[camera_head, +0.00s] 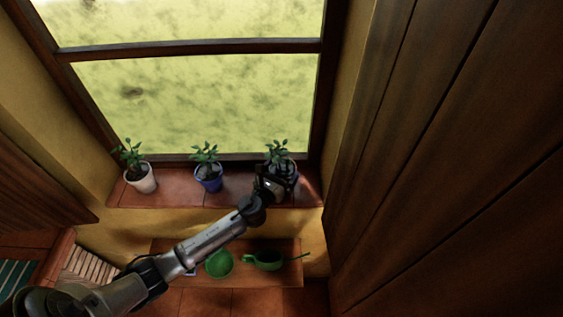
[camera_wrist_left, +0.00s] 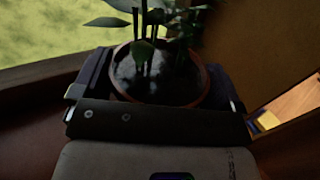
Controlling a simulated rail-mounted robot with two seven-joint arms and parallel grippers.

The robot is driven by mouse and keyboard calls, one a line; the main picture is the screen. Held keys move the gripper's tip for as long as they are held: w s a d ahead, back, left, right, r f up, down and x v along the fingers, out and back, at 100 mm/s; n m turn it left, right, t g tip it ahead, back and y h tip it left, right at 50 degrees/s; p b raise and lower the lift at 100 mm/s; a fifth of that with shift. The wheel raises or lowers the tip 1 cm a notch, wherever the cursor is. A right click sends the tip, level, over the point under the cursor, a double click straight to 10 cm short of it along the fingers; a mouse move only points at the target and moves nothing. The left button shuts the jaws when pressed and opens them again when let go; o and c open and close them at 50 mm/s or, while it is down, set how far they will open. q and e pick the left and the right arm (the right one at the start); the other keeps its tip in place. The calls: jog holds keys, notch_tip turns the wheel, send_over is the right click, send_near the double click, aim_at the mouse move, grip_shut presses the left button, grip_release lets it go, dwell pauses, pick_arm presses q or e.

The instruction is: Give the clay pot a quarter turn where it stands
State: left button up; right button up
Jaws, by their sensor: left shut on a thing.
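The clay pot shows in the left wrist view as a terracotta rim (camera_wrist_left: 204,88) around dark soil, with a leafy green plant (camera_wrist_left: 150,22) growing from it. It stands upright at the right end of the windowsill. In the head view the plant's leaves (camera_head: 277,150) show, while my gripper mostly hides the pot itself. My left gripper (camera_head: 279,175) reaches it from the front, with a finger on each side, and is shut on the pot. The lower part of the pot is hidden in the wrist view. My right gripper is in neither view.
A blue pot (camera_head: 208,184) with a plant stands left of the clay pot on the tiled sill (camera_head: 180,196), and a white pot (camera_head: 146,184) stands farther left. The window frame is behind. A dark wooden panel (camera_head: 430,150) rises at right.

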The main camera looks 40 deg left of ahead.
pick_arm(q)
jog(key=shift+d+f+n+g+y+b, duration=0.1)
jog(key=shift+n+g+y+b, duration=0.05)
jog(key=shift+n+y, duration=0.4)
jog(key=shift+d+f+n+g+y+b, duration=0.15)
jog(key=shift+n+y, duration=0.2)
jog(key=shift+y, duration=0.3)
jog(key=shift+w+n+g+y+b, duration=0.1)
jog(key=shift+n+g+y+b, duration=0.5)
jog(key=shift+y, duration=0.5)
jog(key=shift+r+n+g+y+b, duration=0.15)
jog(key=shift+n+g+y+b, duration=1.05)
jog(key=shift+n+y+b, duration=0.65)
jog(key=shift+p, duration=0.3)
jog(key=shift+f+m, duration=0.25)
jog(key=shift+f, duration=0.1)
jog(key=o, duration=0.9)
jog(key=shift+f, duration=0.1)
